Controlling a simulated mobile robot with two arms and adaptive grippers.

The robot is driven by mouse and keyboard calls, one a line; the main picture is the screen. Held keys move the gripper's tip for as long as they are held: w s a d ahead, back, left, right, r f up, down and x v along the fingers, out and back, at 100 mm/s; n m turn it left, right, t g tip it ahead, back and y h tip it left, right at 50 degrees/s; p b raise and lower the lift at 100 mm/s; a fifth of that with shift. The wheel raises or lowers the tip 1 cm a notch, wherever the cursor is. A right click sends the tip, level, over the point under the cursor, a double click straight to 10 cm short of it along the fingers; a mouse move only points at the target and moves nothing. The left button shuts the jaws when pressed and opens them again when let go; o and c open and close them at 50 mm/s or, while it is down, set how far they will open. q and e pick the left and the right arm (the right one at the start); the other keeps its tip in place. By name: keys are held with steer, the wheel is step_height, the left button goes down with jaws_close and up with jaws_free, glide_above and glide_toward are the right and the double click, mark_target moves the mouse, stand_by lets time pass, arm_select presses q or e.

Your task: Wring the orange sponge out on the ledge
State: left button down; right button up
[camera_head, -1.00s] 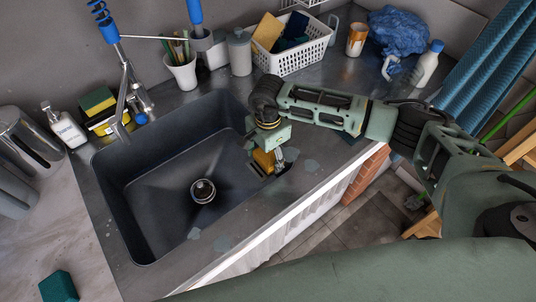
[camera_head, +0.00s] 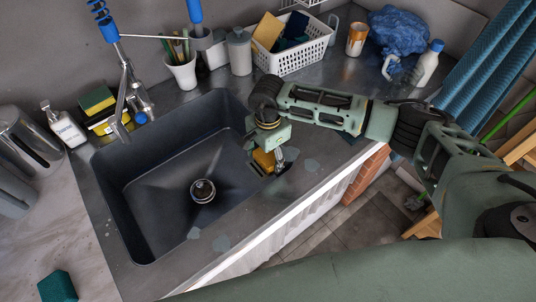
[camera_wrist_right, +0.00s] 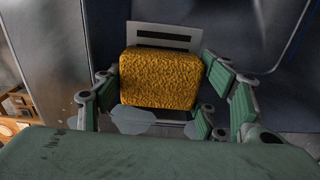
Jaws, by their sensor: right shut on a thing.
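The orange sponge (camera_head: 262,160) is at the right edge of the sink, under my right gripper (camera_head: 267,157). In the right wrist view the sponge (camera_wrist_right: 160,78) is a rough, block-shaped piece between the fingers of my right gripper (camera_wrist_right: 163,88), which is shut on it. The ledge (camera_head: 236,237) is the dark grey rim along the sink's right side. A pale slotted plate (camera_wrist_right: 150,30) shows just beyond the sponge in the wrist view. Whether the sponge's underside touches the ledge is hidden. My left gripper is out of view.
The dark sink (camera_head: 165,200) with its drain (camera_head: 203,191) lies left of the gripper. Pale wet-looking patches (camera_head: 222,243) mark the rim. A white basket (camera_head: 303,56), cups and bottles stand behind. A green sponge (camera_head: 57,287) lies at front left.

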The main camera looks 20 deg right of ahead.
mark_target(268, 154)
step_height(268, 154, up, 2)
steer(key=shift+p, duration=0.55)
steer(key=shift+r+p, duration=1.05)
steer(key=shift+r, duration=1.4)
steer(key=shift+f, duration=0.15)
step_height(268, 154, down, 6)
steer(key=b, duration=0.5)
steer(key=shift+r+b, duration=0.2)
steer(key=shift+b, duration=0.15)
steer(key=shift+f+b, duration=0.5)
steer(key=shift+f, duration=0.05)
steer(key=shift+s+f, duration=0.15)
